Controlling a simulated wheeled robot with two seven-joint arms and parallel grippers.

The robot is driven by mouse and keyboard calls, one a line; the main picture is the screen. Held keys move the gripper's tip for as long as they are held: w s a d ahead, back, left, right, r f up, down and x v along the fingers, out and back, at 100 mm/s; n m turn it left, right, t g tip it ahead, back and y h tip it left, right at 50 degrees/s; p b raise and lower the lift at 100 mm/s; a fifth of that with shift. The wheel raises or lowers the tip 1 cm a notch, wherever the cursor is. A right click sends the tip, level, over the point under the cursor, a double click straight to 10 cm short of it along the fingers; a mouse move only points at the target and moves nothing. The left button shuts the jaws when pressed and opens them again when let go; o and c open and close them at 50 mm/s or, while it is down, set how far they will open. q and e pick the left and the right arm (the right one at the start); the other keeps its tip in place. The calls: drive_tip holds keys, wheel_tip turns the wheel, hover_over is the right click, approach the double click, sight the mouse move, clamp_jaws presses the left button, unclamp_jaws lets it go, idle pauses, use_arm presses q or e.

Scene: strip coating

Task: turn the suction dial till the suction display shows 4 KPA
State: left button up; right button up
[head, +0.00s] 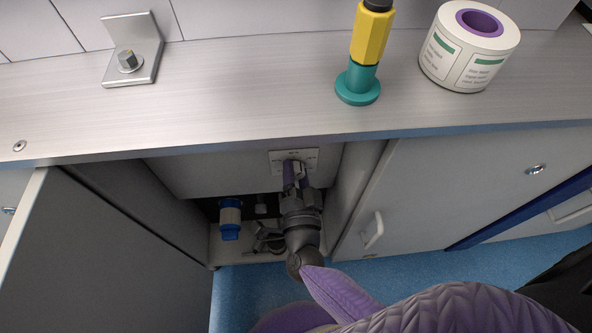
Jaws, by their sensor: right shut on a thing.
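The suction dial (298,169) sits on a small pale plate (281,156) on the front of a grey box inside the open cabinet under the counter. My right gripper (294,177) reaches in from below and is shut on the dial. Its fingers cover most of the dial, so the dial's setting cannot be read. The markings on the plate are too small to read. No suction display with readable figures shows in this view. My left gripper is not in view.
An open cabinet door (110,255) stands at the left and a closed panel with a handle (373,230) at the right. On the counter (230,100) are a bracket (137,50), a yellow-and-teal tool (369,50) and a label roll (462,50).

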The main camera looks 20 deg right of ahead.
clamp_jaws()
drive_tip(key=shift+m, duration=0.9)
drive_tip(key=o, duration=0.8)
unclamp_jaws()
drive_tip(key=shift+c, duration=0.2)
